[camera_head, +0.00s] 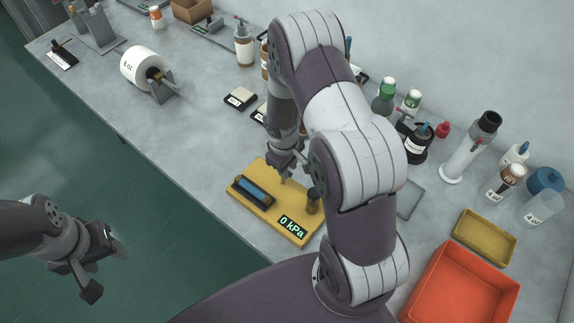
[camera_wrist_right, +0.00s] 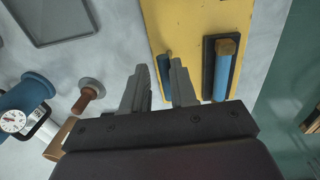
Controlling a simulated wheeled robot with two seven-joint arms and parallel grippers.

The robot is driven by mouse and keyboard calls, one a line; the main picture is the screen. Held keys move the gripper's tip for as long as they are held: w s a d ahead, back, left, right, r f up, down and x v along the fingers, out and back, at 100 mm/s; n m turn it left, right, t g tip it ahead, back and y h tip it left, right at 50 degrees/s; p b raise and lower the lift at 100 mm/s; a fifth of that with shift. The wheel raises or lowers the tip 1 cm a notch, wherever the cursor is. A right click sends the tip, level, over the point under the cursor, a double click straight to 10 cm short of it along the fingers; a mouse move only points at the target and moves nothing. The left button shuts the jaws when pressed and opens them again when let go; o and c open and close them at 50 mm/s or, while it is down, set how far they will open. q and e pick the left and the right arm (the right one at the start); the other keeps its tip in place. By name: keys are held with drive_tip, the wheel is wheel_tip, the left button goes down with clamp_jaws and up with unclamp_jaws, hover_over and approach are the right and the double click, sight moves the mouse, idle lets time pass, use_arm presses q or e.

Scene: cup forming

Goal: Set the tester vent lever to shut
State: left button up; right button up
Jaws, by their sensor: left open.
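The tester is a yellow plate (camera_head: 262,212) on the table, with a "0 kPa" display (camera_head: 291,226), a blue bar in a black holder (camera_head: 253,190) and a dark brown upright part (camera_head: 312,201). My right gripper (camera_head: 286,172) is low over the plate's far side. In the right wrist view, its two fingers (camera_wrist_right: 160,88) stand apart. A small blue post (camera_wrist_right: 164,66), possibly the vent lever, shows at the gap, close to one finger; contact is unclear. The lever's setting cannot be read. My left gripper (camera_head: 103,266) is open and empty, off the table's front edge.
A yellow tray (camera_head: 485,237) and a red-orange bin (camera_head: 462,285) are at the right. Bottles and a tall cylinder (camera_head: 469,150) stand behind them. A white roll (camera_head: 146,68) lies at the left.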

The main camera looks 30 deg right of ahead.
drive_tip(key=shift+a, duration=0.1)
drive_tip(key=shift+r, duration=0.1)
wheel_tip(320, 180, up, 13)
drive_tip(key=a+b, duration=0.1)
drive_tip(key=shift+s+f, duration=0.2)
drive_tip(key=shift+s, duration=0.1)
drive_tip(key=shift+a, duration=0.1)
